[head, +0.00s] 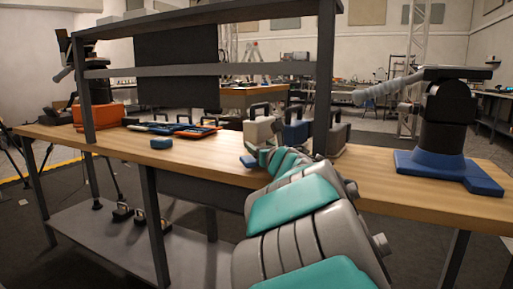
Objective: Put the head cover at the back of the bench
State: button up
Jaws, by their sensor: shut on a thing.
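My gripper (264,157) is at the end of my grey and teal arm, low over the middle of the wooden bench (410,188). It is shut, and a small blue piece (248,161) shows at its left side, mostly apart from the boxes behind. This piece appears to be the head cover, but my gripper hides part of it and its shape is unclear. I cannot tell whether it touches the bench top. A pale box with a black handle (258,131) stands just behind my gripper.
A blue-grey box (294,132) and a grey box (339,134) stand right of the pale one. A small blue block (161,143) and blue trays (197,132) lie left. Frame posts (325,80) rise from the bench. A blue-based machine (440,168) stands right.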

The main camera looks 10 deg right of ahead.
jog(key=w, duration=0.3)
jog(key=shift+w+a, duration=0.15)
jog(key=shift+a, duration=0.1)
jog(key=shift+f, duration=0.6)
jog(key=shift+f, duration=0.1)
jog(key=shift+f+b, duration=0.1)
jog(key=shift+b, duration=0.2)
jog(key=o, duration=1.4)
jog(key=shift+c, duration=0.2)
jog(key=shift+r+p, duration=0.25)
jog(key=shift+p, duration=0.1)
jog(key=s, duration=0.4)
jog(key=s+d, duration=0.1)
jog(key=s, duration=0.3)
jog(key=s+d, duration=0.1)
jog(key=s, duration=0.3)
jog(key=shift+f, duration=0.1)
